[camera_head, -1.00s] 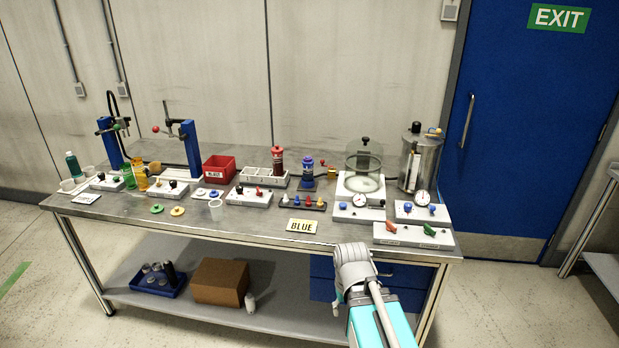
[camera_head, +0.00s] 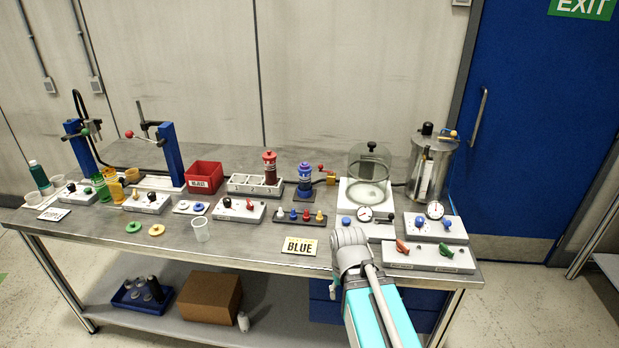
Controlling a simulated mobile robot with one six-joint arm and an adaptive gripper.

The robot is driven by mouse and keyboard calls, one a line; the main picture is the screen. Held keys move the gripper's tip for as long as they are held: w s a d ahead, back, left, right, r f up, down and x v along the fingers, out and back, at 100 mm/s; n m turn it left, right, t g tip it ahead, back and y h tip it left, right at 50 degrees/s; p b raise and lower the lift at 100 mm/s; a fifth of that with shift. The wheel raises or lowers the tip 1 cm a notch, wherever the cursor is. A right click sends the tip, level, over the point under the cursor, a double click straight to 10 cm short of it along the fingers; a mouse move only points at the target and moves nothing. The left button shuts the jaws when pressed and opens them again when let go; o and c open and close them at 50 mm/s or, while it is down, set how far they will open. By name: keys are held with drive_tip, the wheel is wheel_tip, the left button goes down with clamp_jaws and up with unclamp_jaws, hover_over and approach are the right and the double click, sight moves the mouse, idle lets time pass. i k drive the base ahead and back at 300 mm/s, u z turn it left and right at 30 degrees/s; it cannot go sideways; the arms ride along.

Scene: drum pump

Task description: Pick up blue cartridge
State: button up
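The blue cartridge (camera_head: 305,175) stands upright at the back middle of the metal workbench (camera_head: 200,237), on or in a small dark blue base (camera_head: 304,192). It has a blue cap. My arm reaches in from the lower right, and its grey end part overlaps the bench's front edge, in front of and to the right of the cartridge. No gripper fingers can be made out, and nothing visible touches the cartridge.
A red cartridge (camera_head: 270,168) stands in a white rack (camera_head: 243,185) just left. A yellow fitting with a red knob (camera_head: 321,168) is close right. A glass bell jar (camera_head: 370,168) stands farther right. A BLUE sign (camera_head: 300,246) and a knob strip (camera_head: 300,216) lie in front.

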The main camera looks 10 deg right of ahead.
sight(304, 179)
drive_tip(key=i, duration=0.85)
drive_tip(key=u, duration=0.05)
